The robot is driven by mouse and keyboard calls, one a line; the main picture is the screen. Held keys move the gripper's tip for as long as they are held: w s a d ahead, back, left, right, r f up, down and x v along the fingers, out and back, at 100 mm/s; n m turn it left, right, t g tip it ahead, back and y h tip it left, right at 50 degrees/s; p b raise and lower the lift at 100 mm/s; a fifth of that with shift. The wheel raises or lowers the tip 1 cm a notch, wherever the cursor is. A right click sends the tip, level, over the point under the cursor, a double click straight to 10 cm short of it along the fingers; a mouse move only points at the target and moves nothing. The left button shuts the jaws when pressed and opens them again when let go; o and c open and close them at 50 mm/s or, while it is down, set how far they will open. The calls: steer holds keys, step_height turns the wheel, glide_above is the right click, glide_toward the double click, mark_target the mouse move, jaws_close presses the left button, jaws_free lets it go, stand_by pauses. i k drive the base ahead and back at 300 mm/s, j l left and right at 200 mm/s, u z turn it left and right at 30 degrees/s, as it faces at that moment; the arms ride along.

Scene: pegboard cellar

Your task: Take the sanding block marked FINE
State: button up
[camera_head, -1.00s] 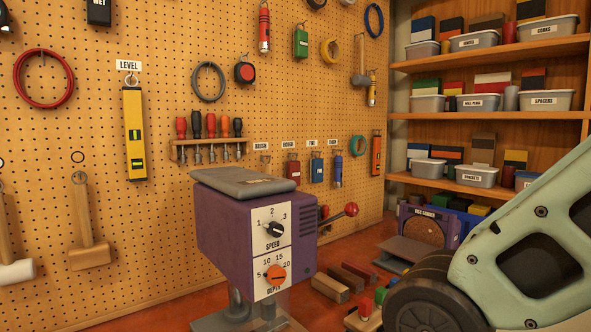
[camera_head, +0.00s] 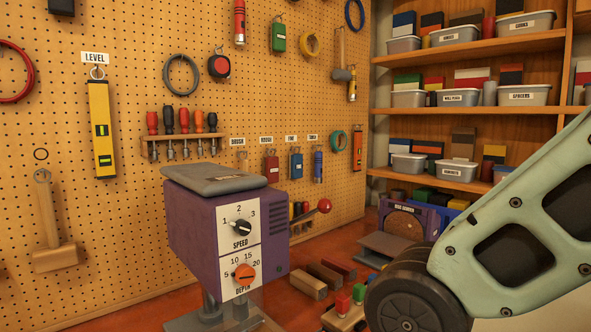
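A small blue block (camera_head: 296,166) hangs on the pegboard under a label (camera_head: 290,138) that seems to read FINE. It hangs between a red block (camera_head: 271,167) under the ROUGH label and a dark blue torch-like item (camera_head: 318,166). Any marking on the blue block itself is too small to read. My gripper is out of view. Only the pale green links of my arm show at the right, well apart from the blue block in the picture.
A purple machine (camera_head: 212,240) with SPEED and DEPTH dials stands in front of the pegboard, left of and below the blocks. A red-knobbed lever (camera_head: 323,206) sticks out at its right. Several bars (camera_head: 326,275) lie on the red bench. Shelves with bins (camera_head: 460,97) stand at the right.

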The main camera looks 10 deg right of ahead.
mark_target(297, 160)
steer(key=i+l+u, duration=0.1)
steer(key=u, duration=0.45)
steer(key=i+l+u, duration=0.25)
steer(key=l, duration=0.15)
steer(key=l+u, duration=0.2)
steer(key=l, duration=0.25)
steer(key=i+l+u, duration=0.25)
steer(key=l, duration=0.2)
steer(key=i+l, duration=0.1)
steer(key=l, duration=0.6)
steer(key=i+l+u, duration=0.1)
steer(key=l, duration=1.35)
steer(key=i+u, duration=0.05)
